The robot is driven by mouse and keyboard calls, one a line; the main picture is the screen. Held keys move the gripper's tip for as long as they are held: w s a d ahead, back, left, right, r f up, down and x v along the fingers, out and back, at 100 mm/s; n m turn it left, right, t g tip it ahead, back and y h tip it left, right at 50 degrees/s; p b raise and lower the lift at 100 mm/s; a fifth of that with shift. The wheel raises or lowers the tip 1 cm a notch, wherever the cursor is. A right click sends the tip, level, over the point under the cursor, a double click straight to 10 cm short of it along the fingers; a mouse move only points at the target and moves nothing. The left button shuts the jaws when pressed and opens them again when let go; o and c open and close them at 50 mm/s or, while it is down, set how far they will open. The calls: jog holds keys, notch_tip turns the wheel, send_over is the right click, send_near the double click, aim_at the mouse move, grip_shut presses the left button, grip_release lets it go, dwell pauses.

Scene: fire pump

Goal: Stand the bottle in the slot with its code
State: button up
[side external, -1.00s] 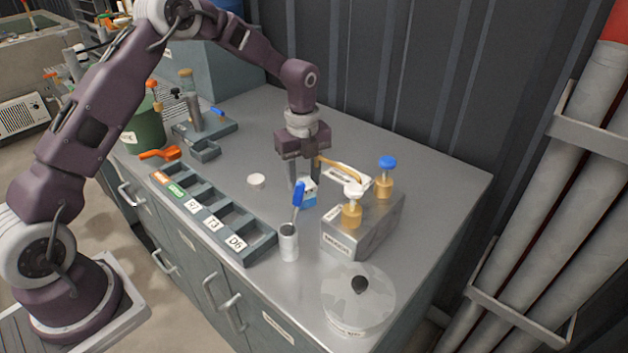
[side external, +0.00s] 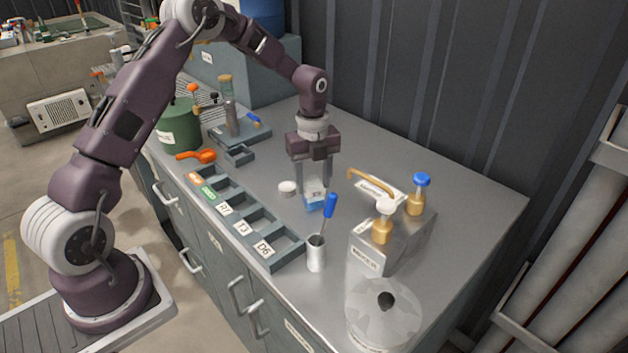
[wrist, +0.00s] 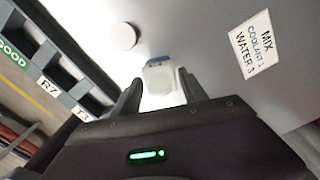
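The bottle (side external: 314,193), white with a blue lower part, stands on the bench; its code is too small to read. It also shows in the wrist view (wrist: 164,80). My gripper (side external: 313,186) points down over it, with one finger on each side. The fingers look open; any contact with the bottle is hard to make out. The slotted rack (side external: 284,252) lies to the left, with slots tagged orange, green GOOD, R7, T3 and D6. The slots I can see into look empty.
A metal cup (side external: 316,255) holding a blue-handled tool stands in front of the bottle. A steel block (side external: 374,252) with brass-necked valves and a clear round dish (side external: 382,318) are to the right. A white cap (side external: 287,188) lies left of my gripper. A mixing note (wrist: 252,45) lies nearby.

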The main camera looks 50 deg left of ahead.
jog(key=shift+o, duration=1)
notch_tip(320, 180, up, 7)
jog(key=shift+r, duration=0.1)
